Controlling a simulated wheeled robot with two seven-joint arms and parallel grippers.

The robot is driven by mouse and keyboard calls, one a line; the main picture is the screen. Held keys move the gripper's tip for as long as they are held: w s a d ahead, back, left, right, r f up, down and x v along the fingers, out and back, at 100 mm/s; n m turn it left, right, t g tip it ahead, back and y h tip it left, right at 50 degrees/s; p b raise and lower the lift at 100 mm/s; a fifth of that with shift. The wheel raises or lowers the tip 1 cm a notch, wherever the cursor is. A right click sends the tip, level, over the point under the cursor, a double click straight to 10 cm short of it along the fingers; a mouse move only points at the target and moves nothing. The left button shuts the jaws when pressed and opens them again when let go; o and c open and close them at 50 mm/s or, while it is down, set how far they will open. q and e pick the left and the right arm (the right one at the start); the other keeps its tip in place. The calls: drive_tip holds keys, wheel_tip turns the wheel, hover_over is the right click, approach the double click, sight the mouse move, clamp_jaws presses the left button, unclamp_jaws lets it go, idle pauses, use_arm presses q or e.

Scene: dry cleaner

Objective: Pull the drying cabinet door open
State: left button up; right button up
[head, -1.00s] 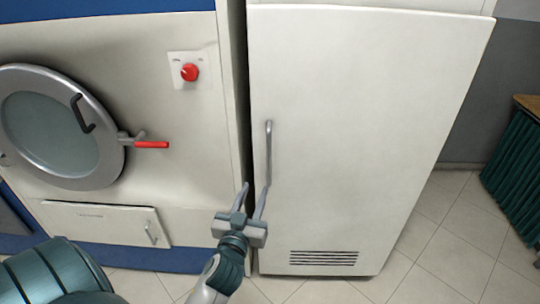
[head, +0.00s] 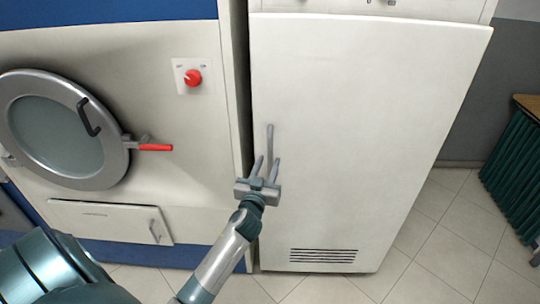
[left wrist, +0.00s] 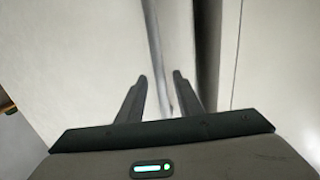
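In the left wrist view the handle (left wrist: 156,45) runs down between the two open fingertips (left wrist: 160,76), with gaps visible. I cannot tell whether the fingers reach around it in depth. My right gripper is not in view.
A white machine with a round door (head: 62,130), a red-tipped lever (head: 155,147) and a red knob (head: 193,77) stands close on the left. A narrow dark gap separates it from the cabinet. Tiled floor (head: 430,255) is clear at the right, before a green-sided thing (head: 515,165).

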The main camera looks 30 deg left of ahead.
sight(270, 160)
use_arm(q)
drive_tip(key=shift+x, duration=1.6)
drive_tip(key=shift+c, duration=0.3)
clamp_jaws()
